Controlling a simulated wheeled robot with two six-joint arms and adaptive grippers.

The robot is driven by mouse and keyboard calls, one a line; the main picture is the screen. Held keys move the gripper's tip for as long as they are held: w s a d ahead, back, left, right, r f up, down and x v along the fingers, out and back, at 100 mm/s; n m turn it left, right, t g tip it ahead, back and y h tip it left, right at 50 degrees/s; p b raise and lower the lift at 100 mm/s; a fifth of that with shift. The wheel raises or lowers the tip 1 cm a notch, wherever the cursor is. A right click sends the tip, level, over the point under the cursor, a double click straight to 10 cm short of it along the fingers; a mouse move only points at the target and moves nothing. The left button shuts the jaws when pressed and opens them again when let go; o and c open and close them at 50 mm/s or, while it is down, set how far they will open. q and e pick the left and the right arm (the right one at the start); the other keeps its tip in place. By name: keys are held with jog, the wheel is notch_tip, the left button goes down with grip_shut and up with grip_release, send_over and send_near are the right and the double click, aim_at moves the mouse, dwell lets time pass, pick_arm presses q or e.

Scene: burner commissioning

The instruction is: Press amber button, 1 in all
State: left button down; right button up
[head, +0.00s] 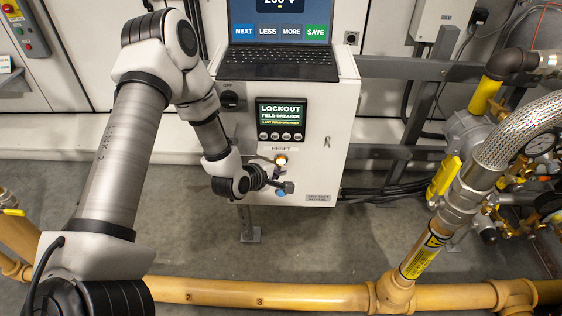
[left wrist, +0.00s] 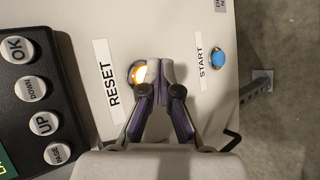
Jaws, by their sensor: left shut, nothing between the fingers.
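The amber button (head: 281,160) is lit and sits under the RESET label on the front of a white control box (head: 322,130). In the left wrist view the amber button (left wrist: 138,72) shows beside the RESET label, partly covered by the fingertips. My left gripper (head: 287,187) is in front of the box, a little below the amber button in the head view. In the left wrist view the left gripper (left wrist: 158,75) is shut and empty, its tips overlapping the button's edge. I cannot tell whether they touch it. My right gripper is not in view.
A blue START button (left wrist: 217,57) is close to the fingertips, on the side away from RESET. A display (head: 281,113) reading LOCKOUT FIELD BREAKER is above the button. A laptop (head: 281,62) stands on the box. Yellow pipes (head: 230,293) cross in front and valves stand right.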

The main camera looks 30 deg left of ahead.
pick_arm(q)
jog(key=shift+w, duration=0.1)
dwell(0.5)
jog(key=shift+w+a, duration=0.2)
jog(key=shift+w, duration=0.05)
jog(key=shift+w+a, duration=0.25)
jog(key=shift+w, duration=0.2)
dwell(0.6)
jog(key=shift+s, duration=0.1)
jog(key=shift+s+d, duration=0.45)
jog(key=shift+s, duration=0.25)
jog(key=shift+s, duration=0.1)
jog(key=shift+s+d+b, duration=0.3)
jog(key=shift+s+d, duration=0.4)
jog(key=shift+s, duration=0.35)
jog(key=shift+s+d+b, duration=0.25)
jog(key=shift+s+d, duration=0.4)
jog(key=shift+s, duration=0.35)
